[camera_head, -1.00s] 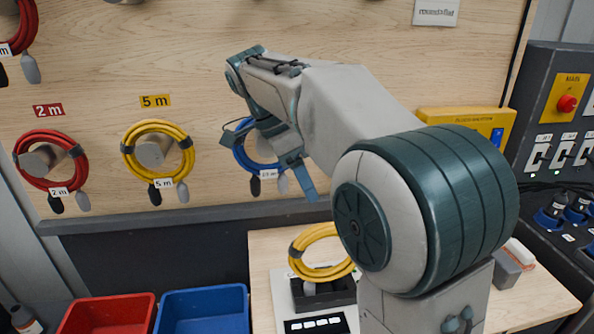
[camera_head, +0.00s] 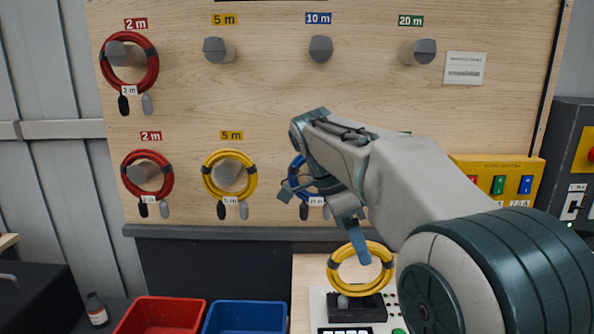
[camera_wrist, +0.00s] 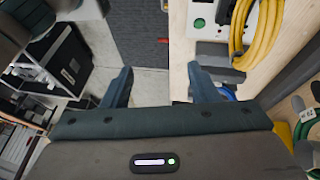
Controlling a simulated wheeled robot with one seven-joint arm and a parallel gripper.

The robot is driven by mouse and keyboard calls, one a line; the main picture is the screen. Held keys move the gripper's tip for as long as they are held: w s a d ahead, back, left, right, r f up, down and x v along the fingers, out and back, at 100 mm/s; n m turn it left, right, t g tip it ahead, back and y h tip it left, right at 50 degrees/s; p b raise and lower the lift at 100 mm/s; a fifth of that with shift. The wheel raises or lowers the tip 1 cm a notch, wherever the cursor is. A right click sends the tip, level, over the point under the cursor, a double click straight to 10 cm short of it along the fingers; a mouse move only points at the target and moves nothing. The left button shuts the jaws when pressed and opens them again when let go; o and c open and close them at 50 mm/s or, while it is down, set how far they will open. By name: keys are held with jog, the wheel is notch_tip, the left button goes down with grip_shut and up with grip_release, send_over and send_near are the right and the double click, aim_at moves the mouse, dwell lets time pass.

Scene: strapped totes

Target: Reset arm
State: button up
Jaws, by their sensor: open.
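My gripper (camera_head: 358,238) hangs at the end of my bent arm, in front of the lower part of the pegboard and above the bench. In the wrist view my gripper (camera_wrist: 160,88) shows two fingers spread apart with nothing between them. Below the fingers the wrist view shows dark grey floor and the edge of the bench. My arm hides part of the blue cable coil (camera_head: 298,172) on the lower row.
The wooden pegboard (camera_head: 290,105) holds red coils (camera_head: 158,68) and a yellow coil (camera_head: 207,178). A yellow coil (camera_head: 338,258) stands in a black holder on the bench (camera_head: 305,270). Red (camera_head: 165,312) and blue (camera_head: 245,316) bins are lower left.

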jog(key=s+d+f+n+t+y, duration=0.2)
jog(key=s+f+n, duration=0.6)
jog(key=s+d+f+n+t+y, duration=0.2)
jog(key=s+f+n+t, duration=0.1)
jog(key=s+f+n, duration=0.4)
jog(key=shift+s+d+f+n+y, duration=0.35)
jog(key=shift+f+n, duration=0.25)
jog(key=shift+n, duration=0.5)
